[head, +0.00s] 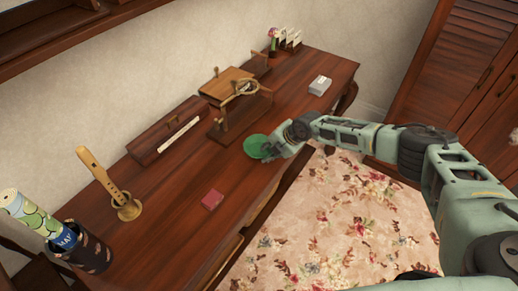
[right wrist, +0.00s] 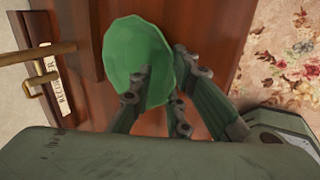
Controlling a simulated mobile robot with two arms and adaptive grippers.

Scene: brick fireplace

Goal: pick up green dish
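The green dish (head: 255,146) is a round, shallow dish at the front edge of the dark wooden desk (head: 180,185). It also shows in the right wrist view (right wrist: 137,55). My right gripper (head: 277,150) is at the dish's right side. In the right wrist view its fingers (right wrist: 160,88) are spread apart around the dish's near right edge. One finger overlaps the dish, and the others are beside its rim. I cannot tell whether they touch it. My left gripper is in neither view.
A long wooden case (head: 175,130) and a wooden stand (head: 236,112) are behind the dish. Floral carpet (head: 345,215) is in front.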

